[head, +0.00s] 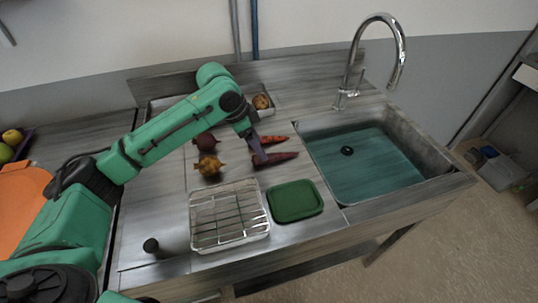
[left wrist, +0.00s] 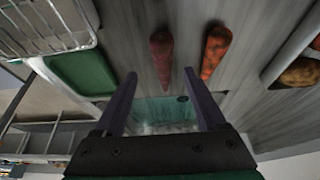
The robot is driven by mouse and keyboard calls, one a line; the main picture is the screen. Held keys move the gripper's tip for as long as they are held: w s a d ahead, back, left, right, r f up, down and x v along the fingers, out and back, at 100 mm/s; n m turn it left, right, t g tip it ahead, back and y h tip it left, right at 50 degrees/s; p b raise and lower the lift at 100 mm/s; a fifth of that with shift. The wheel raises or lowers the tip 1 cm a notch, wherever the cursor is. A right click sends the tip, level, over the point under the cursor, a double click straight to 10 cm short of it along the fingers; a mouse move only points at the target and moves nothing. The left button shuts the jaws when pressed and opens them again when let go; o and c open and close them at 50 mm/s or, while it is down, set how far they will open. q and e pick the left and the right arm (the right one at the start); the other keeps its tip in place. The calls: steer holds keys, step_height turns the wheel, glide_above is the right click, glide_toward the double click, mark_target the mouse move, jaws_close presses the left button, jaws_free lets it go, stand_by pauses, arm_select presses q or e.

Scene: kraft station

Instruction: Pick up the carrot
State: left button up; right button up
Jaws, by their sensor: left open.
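An orange carrot (head: 273,139) lies on the steel counter left of the sink; it also shows in the left wrist view (left wrist: 215,50). A dark red, carrot-shaped root (head: 280,158) lies beside it, nearer the front, and in the left wrist view (left wrist: 161,50). My left gripper (head: 259,152) is open and empty over the left ends of these two. In the left wrist view its fingers (left wrist: 160,78) are spread, with the dark red root ahead of the gap and the orange carrot to the right. Finger height above the counter is hard to tell.
A beet (head: 205,141) and a yellowish root (head: 209,166) lie left of the gripper. A wire rack (head: 229,214) and a green tray (head: 295,201) are in front. A tray with a potato (head: 262,102) stands behind. The sink (head: 440,155) is at right.

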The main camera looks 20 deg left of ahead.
mark_target(269, 154)
arm_select(q)
steer(key=x, duration=0.1)
steer(key=p+x, duration=0.1)
steer(key=x, duration=0.3)
steer(key=shift+w+d+f, duration=0.1)
steer(key=shift+w, duration=0.2)
steer(key=shift+f, duration=0.15)
steer(key=shift+c, duration=1.2)
jaws_close()
arm_select(e)
steer(key=shift+w+a+r, duration=0.5)
steer(key=shift+w+r, duration=0.3)
steer(key=shift+w, duration=0.05)
arm_select(q)
steer(key=shift+w+r, duration=0.1)
steer(key=shift+r, duration=0.4)
step_height(269, 154, up, 19)
steer(key=b, duration=0.1)
arm_select(e)
steer(key=shift+d+f, duration=0.25)
steer(key=shift+f, duration=0.6)
